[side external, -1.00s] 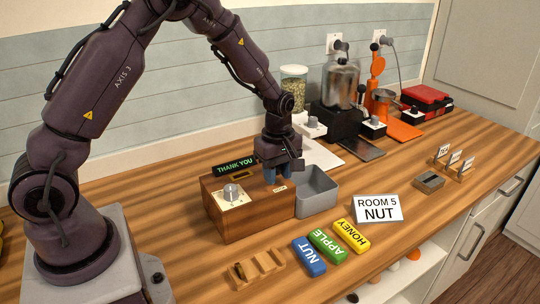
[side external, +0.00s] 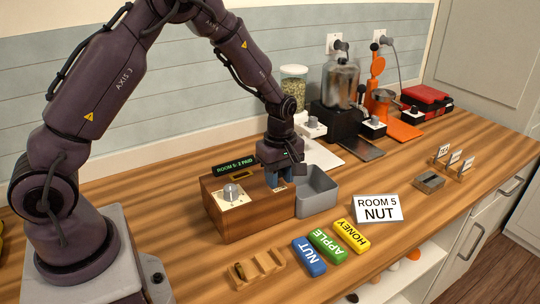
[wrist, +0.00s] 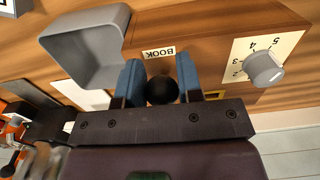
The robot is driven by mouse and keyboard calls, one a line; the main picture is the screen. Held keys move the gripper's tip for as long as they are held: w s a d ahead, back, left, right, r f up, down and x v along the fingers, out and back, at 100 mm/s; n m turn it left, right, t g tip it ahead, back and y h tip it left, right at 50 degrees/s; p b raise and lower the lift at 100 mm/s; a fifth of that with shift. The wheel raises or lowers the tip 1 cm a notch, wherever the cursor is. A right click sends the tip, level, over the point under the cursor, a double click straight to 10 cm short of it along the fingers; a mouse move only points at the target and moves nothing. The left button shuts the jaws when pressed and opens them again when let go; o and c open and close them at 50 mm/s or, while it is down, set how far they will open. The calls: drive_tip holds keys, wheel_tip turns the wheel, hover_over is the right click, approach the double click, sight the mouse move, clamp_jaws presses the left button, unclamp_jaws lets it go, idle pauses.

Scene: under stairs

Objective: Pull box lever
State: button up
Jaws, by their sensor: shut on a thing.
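The wooden box (side external: 258,222) stands on the counter with a pale dial (side external: 231,191) on its top left and a lit display (side external: 236,166) at its back, which seems to read "ROOM 5: 2 PAID". In the wrist view, the lever's round black knob (wrist: 162,91) sits between my blue fingertips, beside the "BOOK" label (wrist: 158,52). My gripper (side external: 278,182) points down over the right part of the box top and is shut on the knob. The side view hides the knob behind my fingers. The lever's shaft is not visible.
A grey open bin (side external: 318,201) adjoins the box's right side. In front lie blue NUT (side external: 309,257), green APPLE (side external: 327,245) and yellow HONEY (side external: 351,235) bars, near a wooden rack (side external: 258,270). A "ROOM 5 NUT" sign (side external: 379,209) stands to the right.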

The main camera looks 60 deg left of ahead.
drive_tip(key=shift+a+r, duration=0.35)
drive_tip(key=shift+a, duration=0.35)
drive_tip(key=shift+a+r, duration=0.35)
drive_tip(key=shift+a, duration=0.5)
